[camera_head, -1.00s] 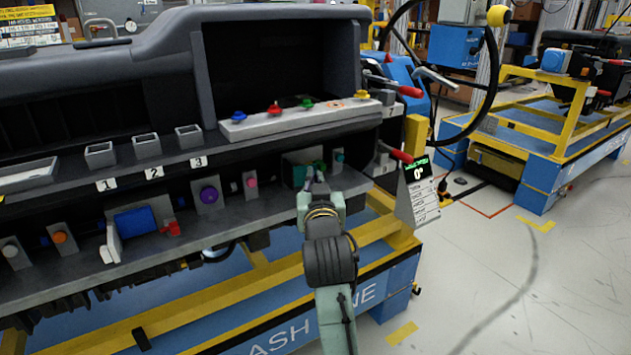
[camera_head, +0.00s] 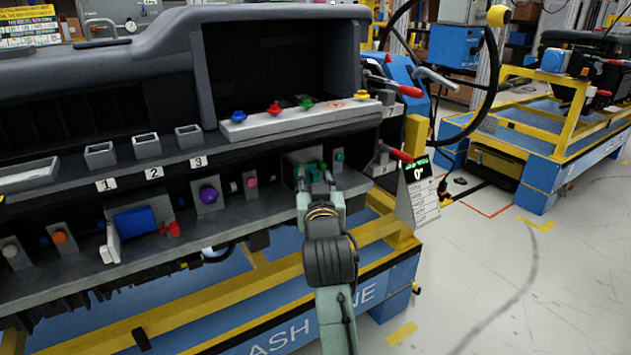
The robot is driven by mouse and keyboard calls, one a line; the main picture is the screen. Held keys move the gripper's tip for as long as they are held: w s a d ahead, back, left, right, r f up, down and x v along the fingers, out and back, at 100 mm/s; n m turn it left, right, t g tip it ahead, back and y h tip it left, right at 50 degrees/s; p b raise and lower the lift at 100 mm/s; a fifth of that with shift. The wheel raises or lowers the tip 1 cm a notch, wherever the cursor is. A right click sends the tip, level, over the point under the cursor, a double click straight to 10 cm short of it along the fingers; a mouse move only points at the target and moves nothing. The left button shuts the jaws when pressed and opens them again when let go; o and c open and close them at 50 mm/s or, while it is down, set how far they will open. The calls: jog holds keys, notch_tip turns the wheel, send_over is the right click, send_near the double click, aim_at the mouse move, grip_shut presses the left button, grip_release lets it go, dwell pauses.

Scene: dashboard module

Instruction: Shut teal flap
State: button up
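The teal flap (camera_head: 313,167) is a small teal part on a grey bracket, on the lower ledge of the dashboard module, right of centre. My gripper (camera_head: 315,179) is directly in front of it and hides its lower part. The fingers look spread apart, with a gap between the tips. They are at or very near the teal part; I cannot tell whether they touch it. The flap's exact angle is hard to see at this size.
A bracket with a small teal knob (camera_head: 339,157) stands close on the right. A pink knob (camera_head: 252,182) and a purple knob (camera_head: 209,194) are to the left on the same ledge. A white strip with coloured knobs (camera_head: 300,120) is above. A red-handled lever (camera_head: 400,156) is at right.

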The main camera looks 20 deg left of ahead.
jog(key=v, duration=0.7)
jog(key=shift+s, duration=0.25)
jog(key=shift+d, duration=0.15)
jog(key=w+a+n+g+y+p, duration=0.1)
jog(key=w, duration=0.2)
jog(key=w+a+n+g+y+p, duration=0.1)
jog(key=w, duration=0.1)
jog(key=w+a+n+y+p, duration=0.1)
jog(key=w+y, duration=0.1)
jog(key=w, duration=0.1)
jog(key=shift+w+g+p, duration=0.3)
jog(key=shift+g, duration=0.1)
dwell(0.4)
grip_shut()
dwell(0.4)
